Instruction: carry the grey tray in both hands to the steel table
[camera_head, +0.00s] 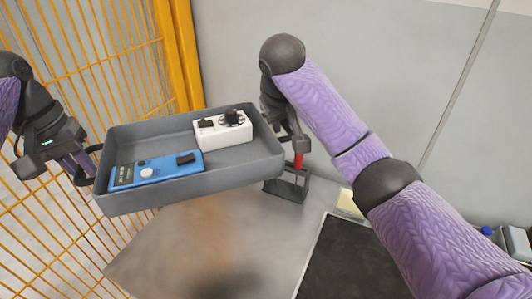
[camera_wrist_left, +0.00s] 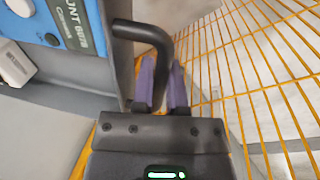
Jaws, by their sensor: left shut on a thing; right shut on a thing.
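The grey tray (camera_head: 150,205) is held up in front of me, above the far left part of a grey metal-looking table top (camera_head: 180,245), apparently the steel table. A blue box (camera_head: 160,172) and a white box with a black knob (camera_head: 222,132) lie in the tray. My left gripper (camera_head: 84,168) is shut on the tray's left black handle; in the left wrist view its purple fingers (camera_wrist_left: 160,88) are around the handle (camera_wrist_left: 148,33). My right gripper (camera_head: 298,142) is shut at the tray's right end, where the handle is mostly hidden.
A yellow mesh fence (camera_head: 85,60) stands close behind and left of the tray. A dark stand with a red-handled item (camera_head: 287,190) is on the table below my right gripper. A black mat (camera_head: 355,262), a yellow pad (camera_head: 349,203) and grey containers (camera_head: 517,243) are further right.

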